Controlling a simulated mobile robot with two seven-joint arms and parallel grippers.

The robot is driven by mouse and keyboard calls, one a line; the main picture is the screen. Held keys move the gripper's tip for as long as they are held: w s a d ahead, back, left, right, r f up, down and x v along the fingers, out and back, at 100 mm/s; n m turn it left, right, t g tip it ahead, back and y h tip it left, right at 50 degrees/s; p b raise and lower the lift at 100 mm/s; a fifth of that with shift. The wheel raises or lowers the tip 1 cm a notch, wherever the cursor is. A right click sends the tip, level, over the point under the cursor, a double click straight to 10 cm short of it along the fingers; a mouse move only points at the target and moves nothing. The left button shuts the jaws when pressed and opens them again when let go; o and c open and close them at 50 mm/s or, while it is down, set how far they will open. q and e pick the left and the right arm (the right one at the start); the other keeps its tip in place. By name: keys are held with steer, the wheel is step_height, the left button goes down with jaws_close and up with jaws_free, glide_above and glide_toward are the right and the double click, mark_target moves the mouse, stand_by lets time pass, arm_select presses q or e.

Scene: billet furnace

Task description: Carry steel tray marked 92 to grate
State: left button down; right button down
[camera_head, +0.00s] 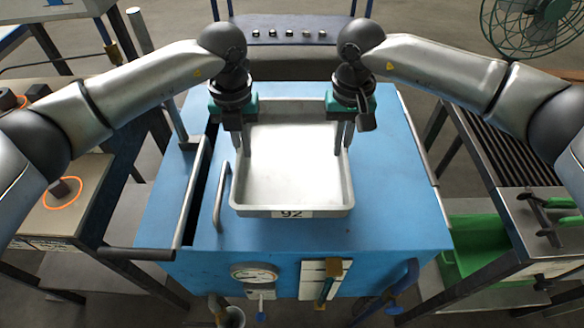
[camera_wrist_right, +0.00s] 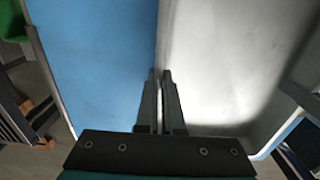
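The steel tray marked 92 (camera_head: 293,213) is a shallow, empty metal pan over the blue furnace top; whether it rests there or is slightly raised I cannot tell. My left gripper (camera_head: 241,145) is at its left wall, with the fingers close together on the rim. My right gripper (camera_head: 343,140) is at its right wall. In the right wrist view, the right gripper's fingers (camera_wrist_right: 161,85) are nearly together with the tray wall (camera_wrist_right: 165,45) between them. The grate (camera_head: 500,145) is a dark barred rack top at the right.
The blue furnace (camera_head: 395,200) has a bar handle, a gauge (camera_head: 254,272) and valves at its front. A gap separates it from the grate stand, with a green bin (camera_head: 470,245) below. Green-handled tongs (camera_head: 545,205) lie at the grate's near end. A left table (camera_head: 75,195) holds glowing-ringed pieces.

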arm_select(q)
steer(key=shift+r, duration=0.1)
arm_select(e)
steer(key=shift+r, duration=0.1)
